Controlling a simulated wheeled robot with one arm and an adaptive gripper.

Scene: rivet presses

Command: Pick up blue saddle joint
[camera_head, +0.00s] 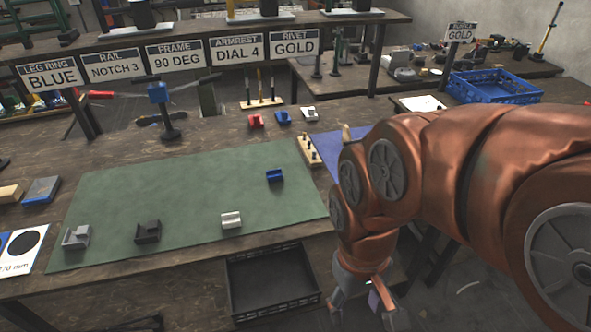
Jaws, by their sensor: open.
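A small blue saddle joint (274,176) lies on the right part of the green mat (140,200), on the workbench. A second blue piece (283,118) of similar shape sits behind the mat, between a red piece (256,121) and a white piece (310,114). My gripper (362,306) hangs fingers down at the lower right, in front of the bench edge. It is open, with nothing seen between its fingers, and it is apart from both blue pieces. Its fingertips are partly cut off by the frame's bottom edge.
Grey (76,237), dark (148,232) and off-white (231,220) joints lie along the mat's front. A black crate (272,283) sits below the bench edge. A wooden peg block (309,151) stands right of the mat. The mat's middle is clear.

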